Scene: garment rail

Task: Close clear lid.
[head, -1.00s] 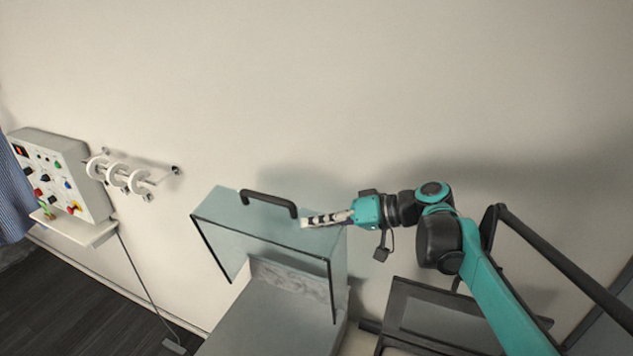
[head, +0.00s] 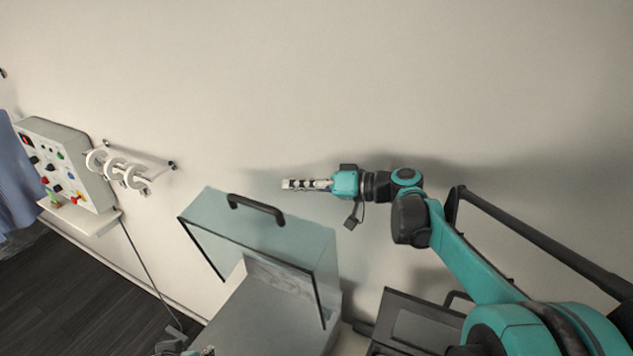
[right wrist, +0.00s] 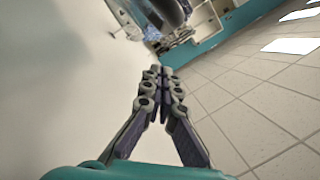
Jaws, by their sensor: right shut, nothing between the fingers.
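The clear lid (head: 262,237) is a see-through box-shaped cover with dark edges and a black handle (head: 256,208) on top. It stands raised over a grey box (head: 262,318), its front side open. My right gripper (head: 284,184) is shut and empty, above and behind the handle, apart from the lid and near the wall. In the right wrist view its fingers (right wrist: 158,72) are pressed together with nothing between them.
A control panel (head: 68,165) with knobs and a wall rack with white rings (head: 121,168) are at the left. A dark-framed thing (head: 415,322) stands right of the box. The wall (head: 320,80) behind is bare.

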